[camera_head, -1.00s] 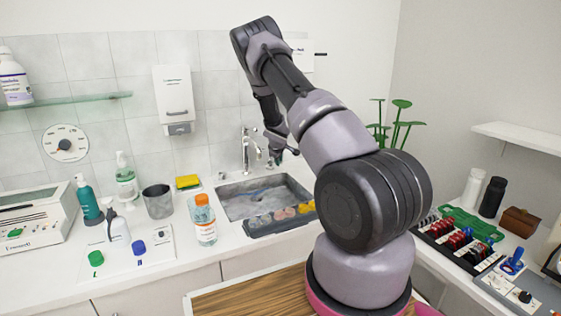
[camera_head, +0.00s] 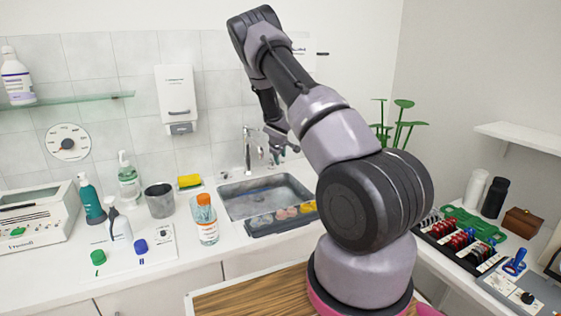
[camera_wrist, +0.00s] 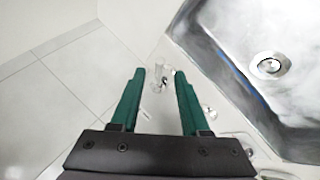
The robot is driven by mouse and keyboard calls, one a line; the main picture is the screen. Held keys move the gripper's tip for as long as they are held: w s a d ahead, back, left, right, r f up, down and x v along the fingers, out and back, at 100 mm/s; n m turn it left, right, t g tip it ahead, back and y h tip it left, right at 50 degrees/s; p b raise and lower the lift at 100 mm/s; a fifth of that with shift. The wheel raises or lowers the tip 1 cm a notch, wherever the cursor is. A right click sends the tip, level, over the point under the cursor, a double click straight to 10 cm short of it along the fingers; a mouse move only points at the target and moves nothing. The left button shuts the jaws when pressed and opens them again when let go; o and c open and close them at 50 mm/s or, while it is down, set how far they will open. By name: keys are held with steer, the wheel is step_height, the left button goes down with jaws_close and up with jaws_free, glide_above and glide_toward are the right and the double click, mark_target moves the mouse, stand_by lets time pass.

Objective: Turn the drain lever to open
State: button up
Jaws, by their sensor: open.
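My gripper (camera_head: 279,148) hangs over the back of the sink, just right of the chrome tap (camera_head: 247,150). In the wrist view my gripper (camera_wrist: 160,84) shows two green fingers spread apart with nothing held. A small chrome and clear fitting, perhaps the drain lever (camera_wrist: 161,78), shows in the gap between the fingertips; it is too small to tell how it is turned or whether it is touched. The sink (camera_head: 235,207) is a grey basin; its round drain (camera_wrist: 270,66) shows at the right of the wrist view.
A dark tray (camera_head: 262,229) with several colored round pieces sits at the sink's front edge. An orange-capped bottle (camera_head: 205,220), a metal cup (camera_head: 159,201) and a yellow sponge (camera_head: 189,181) stand left of the sink. The tiled wall (camera_wrist: 50,65) is close behind.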

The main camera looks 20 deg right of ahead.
steer(key=v, duration=0.8)
steer(key=shift+r, duration=0.1)
